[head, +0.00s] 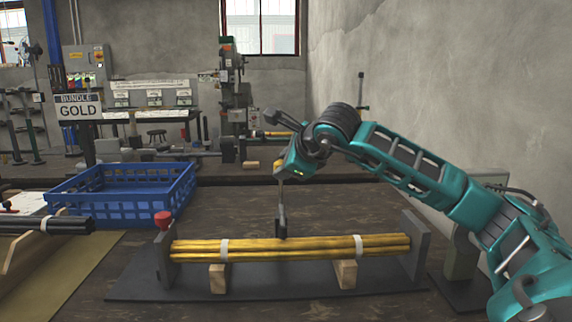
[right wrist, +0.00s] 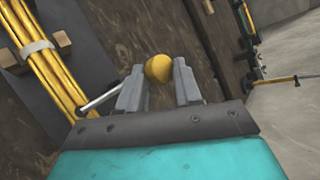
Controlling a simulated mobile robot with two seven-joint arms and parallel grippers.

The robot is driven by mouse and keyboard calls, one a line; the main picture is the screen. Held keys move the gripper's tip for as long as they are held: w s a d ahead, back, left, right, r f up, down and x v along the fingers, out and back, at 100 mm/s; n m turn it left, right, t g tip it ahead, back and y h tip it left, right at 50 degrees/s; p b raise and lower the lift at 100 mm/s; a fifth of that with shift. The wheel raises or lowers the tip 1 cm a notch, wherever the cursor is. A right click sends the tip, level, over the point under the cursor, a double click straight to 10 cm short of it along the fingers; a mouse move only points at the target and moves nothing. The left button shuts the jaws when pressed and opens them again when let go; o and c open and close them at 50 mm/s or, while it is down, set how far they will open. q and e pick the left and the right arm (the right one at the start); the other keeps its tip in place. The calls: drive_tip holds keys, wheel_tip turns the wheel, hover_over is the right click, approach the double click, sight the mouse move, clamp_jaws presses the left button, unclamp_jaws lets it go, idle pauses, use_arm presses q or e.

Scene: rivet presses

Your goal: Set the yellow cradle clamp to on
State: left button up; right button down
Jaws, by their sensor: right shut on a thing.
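The yellow cradle clamp shows in the head view as a thin lever (head: 281,192) with a yellow ball knob (head: 278,165) on top. It stands nearly upright behind the middle of a bundle of yellow rods (head: 300,246). A dark piece at its lower end meets the bundle's upper edge; its base is hidden. My right gripper (head: 286,167) reaches in from the right and is shut on the knob. In the right wrist view the knob (right wrist: 158,69) sits between the two grey fingers, and the lever (right wrist: 100,97) runs off to the left. My left gripper is not in view.
The bundle rests on wooden blocks (head: 218,278) between dark end plates (head: 415,245), with a red knob (head: 163,219) at left. A blue crate (head: 150,210) stands behind left, near a GOLD sign (head: 78,107). Dark rods (head: 75,225) lie at far left.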

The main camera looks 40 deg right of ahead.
drive_tip(key=shift+a+f, duration=0.2)
drive_tip(key=shift+f, duration=0.5)
drive_tip(key=c, duration=0.8)
unclamp_jaws()
drive_tip(key=shift+d, duration=0.1)
drive_tip(key=shift+o, duration=0.2)
drive_tip(key=shift+r, duration=0.15)
drive_tip(key=b+v, duration=0.2)
drive_tip(key=v, duration=1)
drive_tip(key=shift+s+r, duration=0.3)
